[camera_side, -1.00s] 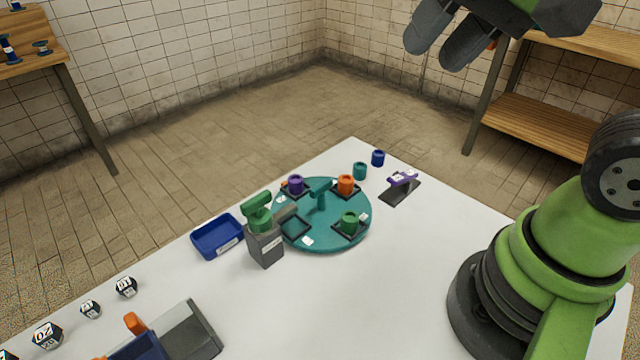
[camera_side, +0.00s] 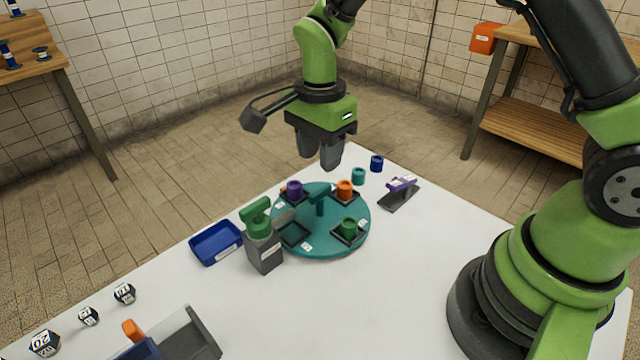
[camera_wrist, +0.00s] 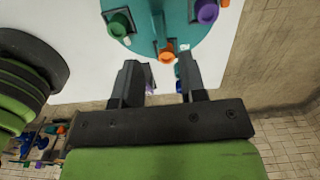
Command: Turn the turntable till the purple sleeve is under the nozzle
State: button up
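The teal turntable (camera_side: 330,246) lies on the white table with several square pockets. The purple sleeve (camera_side: 294,189) sits in its back-left pocket, apart from the nozzle. An orange sleeve (camera_side: 344,189) sits at the back right and a green sleeve (camera_side: 348,227) at the front right. The front-left pocket, nearest the nozzle, looks empty. The grey nozzle stand (camera_side: 264,252) with a green top stands at the turntable's left edge. A teal handle (camera_side: 319,199) rises from the middle. My gripper (camera_side: 320,160) is open and empty above and behind the turntable; its spread fingers (camera_wrist: 158,85) show in the wrist view.
A blue tray (camera_side: 216,243) lies left of the nozzle stand. A teal sleeve (camera_side: 358,176) and a blue sleeve (camera_side: 377,163) stand behind the turntable. A dark stand with a purple piece (camera_side: 401,187) is at the right. Black dice are at the front left.

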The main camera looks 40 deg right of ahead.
aim_at(320, 190)
notch_tip(320, 190, down, 7)
jog(key=shift+f, duration=0.1)
dwell(0.3)
grip_shut()
